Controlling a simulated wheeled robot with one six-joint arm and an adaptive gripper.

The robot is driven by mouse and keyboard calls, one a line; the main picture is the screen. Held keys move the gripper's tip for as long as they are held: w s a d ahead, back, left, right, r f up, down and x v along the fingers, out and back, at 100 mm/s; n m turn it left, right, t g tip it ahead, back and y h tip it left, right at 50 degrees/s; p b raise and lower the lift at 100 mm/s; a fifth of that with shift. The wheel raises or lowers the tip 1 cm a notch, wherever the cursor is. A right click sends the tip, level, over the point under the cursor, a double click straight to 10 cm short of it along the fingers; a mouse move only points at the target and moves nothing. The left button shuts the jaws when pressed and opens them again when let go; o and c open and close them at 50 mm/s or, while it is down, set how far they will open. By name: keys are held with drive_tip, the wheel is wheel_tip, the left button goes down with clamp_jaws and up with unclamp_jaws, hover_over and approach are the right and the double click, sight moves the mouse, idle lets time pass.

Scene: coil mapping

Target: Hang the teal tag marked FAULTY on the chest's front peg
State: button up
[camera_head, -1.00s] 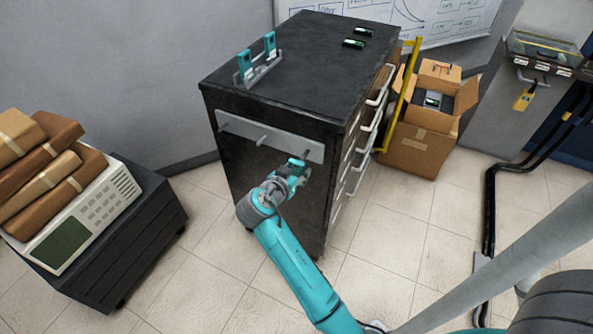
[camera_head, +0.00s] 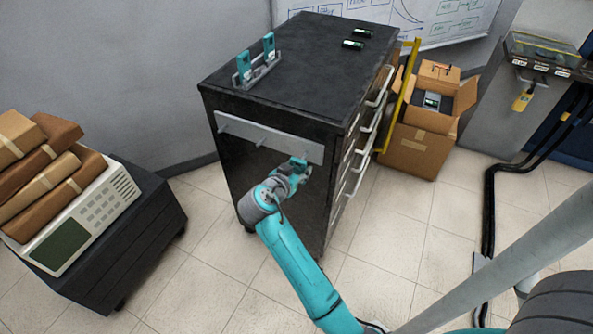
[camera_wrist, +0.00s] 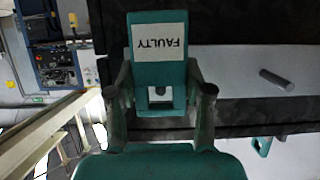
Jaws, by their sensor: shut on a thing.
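The teal tag (camera_wrist: 160,72) with a white label reading FAULTY, upside down in the wrist view, is between the fingers of my gripper (camera_wrist: 161,92). My gripper is shut on it. In the head view the tag (camera_head: 299,163) is close to the right end of the grey peg strip (camera_head: 266,137) on the black chest (camera_head: 262,172). A grey peg (camera_wrist: 275,78) juts from the strip, clear of the tag to its right in the wrist view. The tag hides part of the strip. I cannot tell whether its slot touches a peg.
A rack with teal pieces (camera_head: 257,70) and small dark-green items (camera_head: 353,44) lie on the chest top. An open cardboard box (camera_head: 418,146) stands right of the chest. A low dark cabinet (camera_head: 135,235) with a cream device is at left. Floor between is clear.

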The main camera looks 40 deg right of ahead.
sight(307, 158)
drive_tip(key=shift+w+d, duration=0.35)
drive_tip(key=shift+d, duration=0.6)
drive_tip(key=shift+w+d, duration=0.3)
drive_tip(key=shift+d, duration=0.6)
drive_tip(key=shift+f, duration=0.25)
drive_tip(key=o, duration=1)
drive_tip(key=o, duration=0.3)
drive_tip(key=shift+a, duration=0.1)
